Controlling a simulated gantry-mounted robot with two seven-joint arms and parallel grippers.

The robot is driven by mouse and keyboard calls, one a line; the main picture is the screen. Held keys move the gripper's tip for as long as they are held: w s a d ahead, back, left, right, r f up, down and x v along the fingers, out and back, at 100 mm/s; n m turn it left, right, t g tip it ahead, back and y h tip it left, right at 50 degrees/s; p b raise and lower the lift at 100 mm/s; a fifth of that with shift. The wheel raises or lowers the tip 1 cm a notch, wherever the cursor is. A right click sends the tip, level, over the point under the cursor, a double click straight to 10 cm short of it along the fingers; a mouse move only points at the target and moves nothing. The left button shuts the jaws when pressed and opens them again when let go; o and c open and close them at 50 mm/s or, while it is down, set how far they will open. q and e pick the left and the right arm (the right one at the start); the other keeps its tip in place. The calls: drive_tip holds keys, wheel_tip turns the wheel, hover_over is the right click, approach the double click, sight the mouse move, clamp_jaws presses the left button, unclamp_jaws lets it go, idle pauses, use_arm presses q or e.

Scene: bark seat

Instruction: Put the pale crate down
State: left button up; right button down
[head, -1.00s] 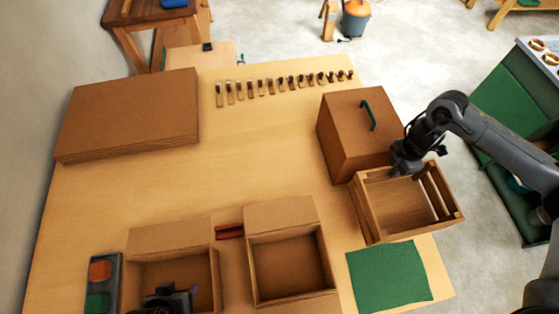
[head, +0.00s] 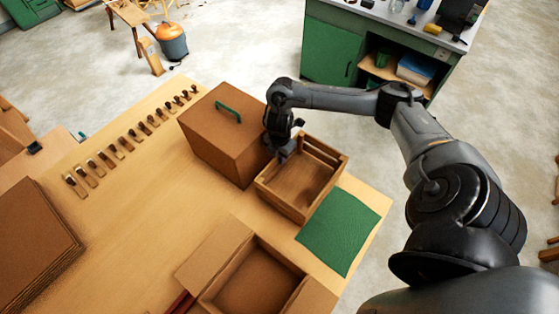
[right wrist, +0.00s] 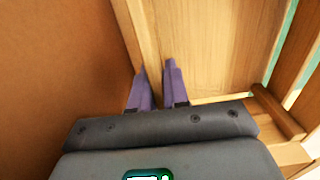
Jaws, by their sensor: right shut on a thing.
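The pale crate (head: 282,202) is a slatted, open-topped wooden box at the right side of the table in the head view. It looks upright and empty. My right gripper (head: 284,152) is at its far left rim, shut on the crate's wall. In the right wrist view the purple fingers (right wrist: 158,88) are at the wooden wall of the crate (right wrist: 205,45). I cannot tell whether the crate's underside touches the table. My left gripper is not in view.
A large brown box (head: 215,140) with a green handle stands close beside the crate. A green cloth (head: 338,232) lies just in front. An open cardboard box (head: 255,280) is nearer. Several tools (head: 122,142) line the far edge. The table's middle (head: 130,220) is clear.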

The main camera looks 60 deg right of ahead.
drive_tip(key=shift+f, duration=0.85)
drive_tip(key=c, duration=1.1)
unclamp_jaws()
